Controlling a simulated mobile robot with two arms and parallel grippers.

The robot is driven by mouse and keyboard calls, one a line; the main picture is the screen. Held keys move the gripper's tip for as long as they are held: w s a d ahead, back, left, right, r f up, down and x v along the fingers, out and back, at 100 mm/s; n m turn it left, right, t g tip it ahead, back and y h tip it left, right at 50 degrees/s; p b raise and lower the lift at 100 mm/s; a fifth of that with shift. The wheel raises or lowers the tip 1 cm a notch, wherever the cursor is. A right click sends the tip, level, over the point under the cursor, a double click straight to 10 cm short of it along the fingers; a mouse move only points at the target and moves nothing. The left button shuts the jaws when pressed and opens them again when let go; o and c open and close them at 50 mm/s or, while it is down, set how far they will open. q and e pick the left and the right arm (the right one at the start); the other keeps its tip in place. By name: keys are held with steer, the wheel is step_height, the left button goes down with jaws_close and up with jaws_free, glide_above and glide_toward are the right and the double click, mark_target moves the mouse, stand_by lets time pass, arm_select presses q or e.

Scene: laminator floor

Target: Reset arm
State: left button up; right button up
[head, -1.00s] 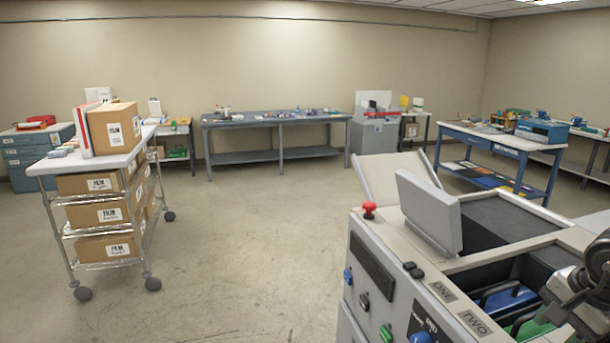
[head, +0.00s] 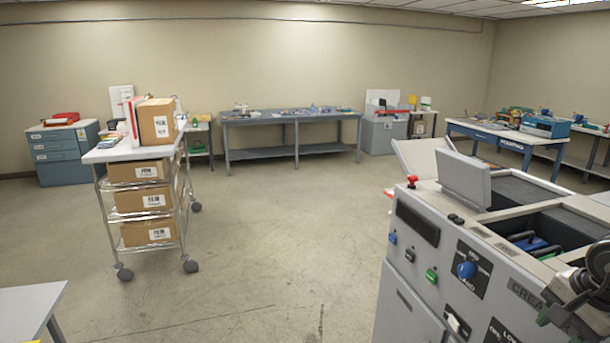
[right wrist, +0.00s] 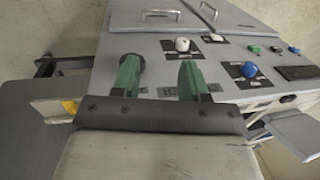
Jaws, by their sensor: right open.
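My right arm shows at the right edge of the head view, beside the grey machine (head: 420,275); its gripper is mostly cut off there. In the right wrist view my right gripper (right wrist: 159,72) has two green fingers apart, with nothing between them. Behind the fingers is the machine's sloping grey panel (right wrist: 215,55) with white, blue and green controls. I cannot tell how far the fingers are from it. My left gripper is out of view.
The machine has a red button (head: 412,181) and a raised grey flap (head: 466,180). A wire cart (head: 108,154) with film boxes stands left. A table corner (head: 28,305) shows lower left. Benches line the back wall. The middle floor is clear.

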steer(key=w+a+f+m+t+y+b, duration=0.2)
steer(key=w+a+f+m+y, duration=0.8)
steer(key=a+f, duration=0.4)
step_height(320, 180, down, 23)
steer(key=d+m+t+h, duration=0.25)
steer(key=m+t, duration=0.55)
steer(key=m, duration=1.5)
steer(key=s+f+m+g+h+b, duration=0.3)
steer(key=s+f+m+h, duration=0.5)
steer(key=s+f+m, duration=1.05)
arm_select(q)
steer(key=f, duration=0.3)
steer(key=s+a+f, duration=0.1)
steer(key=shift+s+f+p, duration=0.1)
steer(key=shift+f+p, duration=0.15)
steer(key=shift+p, duration=0.05)
arm_select(e)
steer(key=s+a+f+m+g, duration=0.1)
steer(key=s+f, duration=0.3)
steer(key=s, duration=0.5)
steer(key=s+a+f+m+g, duration=0.1)
steer(key=s+a+f+g, duration=0.2)
steer(key=s, duration=0.7)
steer(key=s+a+f+m+g, duration=0.1)
steer(key=s+a+f+g, duration=0.1)
steer(key=s+f+g, duration=0.2)
steer(key=s+f, duration=0.3)
steer(key=s, duration=0.3)
